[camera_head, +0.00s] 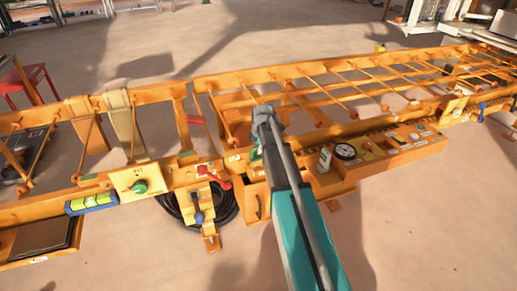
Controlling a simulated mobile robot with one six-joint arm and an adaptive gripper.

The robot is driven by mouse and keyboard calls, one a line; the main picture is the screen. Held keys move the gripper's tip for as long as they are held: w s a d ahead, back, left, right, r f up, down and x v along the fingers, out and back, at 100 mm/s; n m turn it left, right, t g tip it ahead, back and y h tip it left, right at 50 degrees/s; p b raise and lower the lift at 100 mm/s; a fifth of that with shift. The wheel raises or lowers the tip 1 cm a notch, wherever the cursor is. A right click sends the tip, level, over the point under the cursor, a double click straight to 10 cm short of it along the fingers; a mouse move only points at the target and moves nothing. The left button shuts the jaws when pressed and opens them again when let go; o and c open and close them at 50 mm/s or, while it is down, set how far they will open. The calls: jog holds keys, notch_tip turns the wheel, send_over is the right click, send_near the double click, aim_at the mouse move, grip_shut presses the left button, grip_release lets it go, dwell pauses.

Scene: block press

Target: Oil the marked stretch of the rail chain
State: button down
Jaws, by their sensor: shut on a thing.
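My gripper (264,114) is at the end of my teal and grey arm, over the front beam of the long orange frame (165,177). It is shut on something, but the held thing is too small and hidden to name. A dark, chain-like strip (376,131) runs along the front beam to the right of my gripper. I cannot make out for certain which stretch of it is marked. A small pale bottle-like thing (324,159) stands on the orange panel right of my arm. My arm hides part of the frame.
The panel carries a round black gauge (345,152) and several knobs. A red stool (27,84) stands behind. The floor in front is clear.

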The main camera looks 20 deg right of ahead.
jog(key=shift+a, duration=0.1)
jog(key=shift+a, duration=1.95)
jog(key=shift+r, duration=0.1)
jog(key=shift+r+p, duration=2.9)
jog(key=shift+p, duration=0.1)
jog(key=shift+r+p, duration=1.5)
